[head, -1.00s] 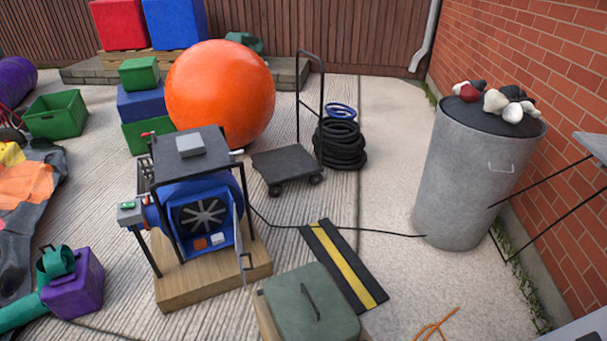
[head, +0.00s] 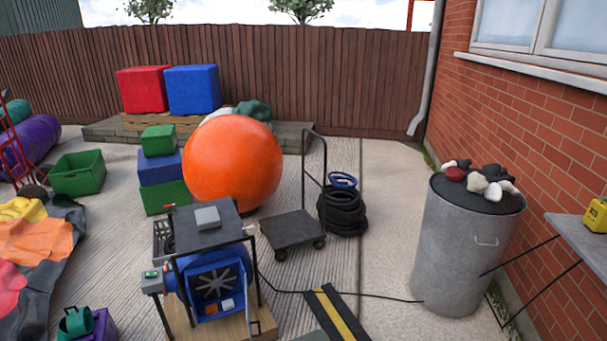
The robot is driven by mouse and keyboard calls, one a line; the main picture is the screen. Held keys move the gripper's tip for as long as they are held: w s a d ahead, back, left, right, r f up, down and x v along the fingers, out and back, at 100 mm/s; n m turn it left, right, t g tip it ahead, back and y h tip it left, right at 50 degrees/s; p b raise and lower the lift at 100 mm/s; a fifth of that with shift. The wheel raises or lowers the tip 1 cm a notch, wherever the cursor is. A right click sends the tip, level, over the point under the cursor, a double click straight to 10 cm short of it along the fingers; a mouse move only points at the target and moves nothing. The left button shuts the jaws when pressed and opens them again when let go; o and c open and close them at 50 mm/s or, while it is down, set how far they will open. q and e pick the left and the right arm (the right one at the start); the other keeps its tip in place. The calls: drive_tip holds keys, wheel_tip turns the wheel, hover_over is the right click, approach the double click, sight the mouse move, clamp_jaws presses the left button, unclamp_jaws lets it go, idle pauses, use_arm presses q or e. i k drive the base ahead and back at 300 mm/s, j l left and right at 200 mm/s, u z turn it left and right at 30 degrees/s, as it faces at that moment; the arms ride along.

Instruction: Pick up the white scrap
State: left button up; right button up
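White scraps (head: 492,192) lie in a small heap with black and dark red scraps (head: 456,174) on top of a grey metal bin (head: 459,250) at the right in the head view. The heap rests on the bin's dark top. I cannot tell whether the white part is one piece or a few. Neither of my grippers is in view.
The bin stands near the brick wall (head: 560,120). A table (head: 582,238) with a yellow container (head: 597,214) is at the right edge. A cart (head: 290,230), coiled black hose (head: 343,212) and blower (head: 213,280) stand left. Paving before the bin is mostly clear, crossed by a cable.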

sight(226, 305)
drive_tip(key=i+l+u, duration=0.1)
drive_tip(key=l+u, duration=0.75)
drive_tip(key=i+j, duration=0.1)
drive_tip(key=j, duration=0.25)
drive_tip(key=i+j, duration=0.15)
drive_tip(key=j, duration=0.2)
drive_tip(key=i+j, duration=0.1)
drive_tip(key=j, duration=0.25)
drive_tip(key=i+j, duration=0.15)
drive_tip(key=j, duration=0.2)
drive_tip(key=i+j, duration=0.1)
drive_tip(key=j, duration=0.25)
drive_tip(key=z, duration=0.9)
